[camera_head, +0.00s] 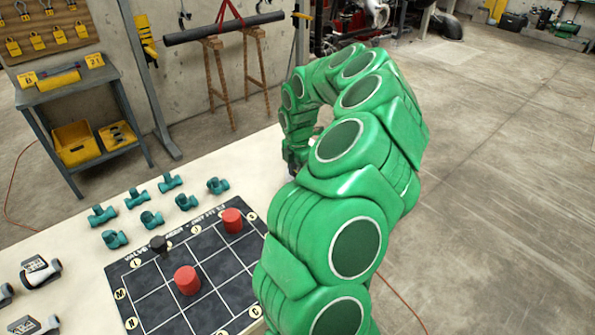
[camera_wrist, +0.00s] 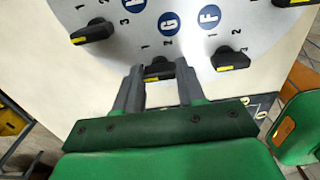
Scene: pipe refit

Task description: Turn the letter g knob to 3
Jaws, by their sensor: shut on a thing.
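In the wrist view a grey panel (camera_wrist: 190,45) carries black knobs with yellow marks and blue letter discs. The blue G disc (camera_wrist: 170,22) is at the upper middle, above the G knob (camera_wrist: 158,68). The numbers 1 and 2 show above this knob; I cannot see its 3. My gripper (camera_wrist: 157,75) has its two grey fingers on either side of the G knob and is shut on it. The fingers partly cover the knob, and I cannot tell which number it points to. In the head view my arm mostly hides the gripper.
The F knob (camera_wrist: 230,60) is close to the right of my fingers, and another black knob (camera_wrist: 93,32) is to the left. In the head view, teal pipe fittings (camera_head: 135,198) and a dark gridded mat (camera_head: 160,290) with red cylinders (camera_head: 187,280) lie on the pale table.

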